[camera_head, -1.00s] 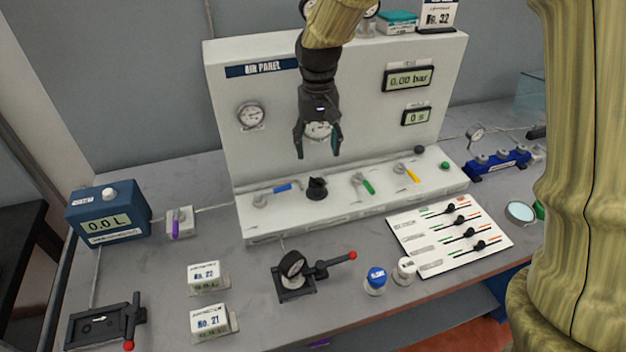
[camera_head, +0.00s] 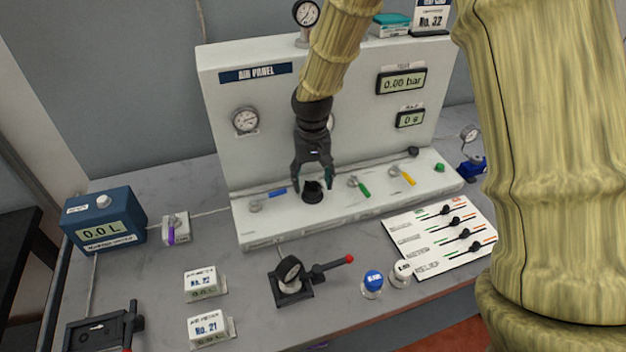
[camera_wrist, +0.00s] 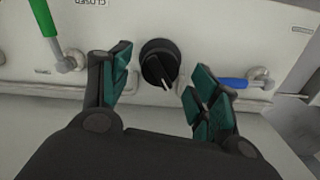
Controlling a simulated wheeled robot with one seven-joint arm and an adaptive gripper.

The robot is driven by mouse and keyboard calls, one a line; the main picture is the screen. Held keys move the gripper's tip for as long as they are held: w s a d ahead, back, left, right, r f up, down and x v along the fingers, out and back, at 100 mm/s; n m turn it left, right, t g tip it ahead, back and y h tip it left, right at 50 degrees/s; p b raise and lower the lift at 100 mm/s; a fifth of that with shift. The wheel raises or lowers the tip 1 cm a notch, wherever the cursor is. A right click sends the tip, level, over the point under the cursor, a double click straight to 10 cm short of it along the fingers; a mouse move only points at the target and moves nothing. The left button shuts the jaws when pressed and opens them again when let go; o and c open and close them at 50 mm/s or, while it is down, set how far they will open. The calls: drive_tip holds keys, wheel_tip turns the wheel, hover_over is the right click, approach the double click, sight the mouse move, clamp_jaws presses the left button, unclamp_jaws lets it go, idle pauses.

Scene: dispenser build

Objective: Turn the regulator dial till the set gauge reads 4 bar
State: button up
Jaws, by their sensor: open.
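The black regulator dial (camera_head: 313,191) stands on the ledge of the white air panel, between the blue-handled and green-handled valves. In the wrist view the dial (camera_wrist: 160,63) shows a pale pointer line. My gripper (camera_head: 313,182) is open, its fingers above and to either side of the dial. In the wrist view the fingertips (camera_wrist: 160,62) straddle the dial with gaps on both sides. A round gauge (camera_head: 246,121) is on the panel's left face. Another gauge (camera_head: 331,121) is mostly hidden behind my gripper. I cannot tell which is the set gauge, nor read either.
A display (camera_head: 402,81) reads 0.00 bar. A red-tipped lever device (camera_head: 295,278) and a slider card (camera_head: 440,235) lie on the bench in front.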

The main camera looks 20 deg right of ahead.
drive_tip(key=shift+f, duration=0.85)
drive_tip(key=shift+c, duration=0.3)
drive_tip(key=c, duration=1)
drive_tip(key=shift+o, duration=0.2)
drive_tip(key=shift+m, duration=0.3)
drive_tip(key=shift+r+m+p, duration=0.1)
drive_tip(key=shift+m+p, duration=0.5)
drive_tip(key=shift+m, duration=0.6)
drive_tip(key=shift+m+p, duration=0.5)
drive_tip(key=shift+m, duration=1.3)
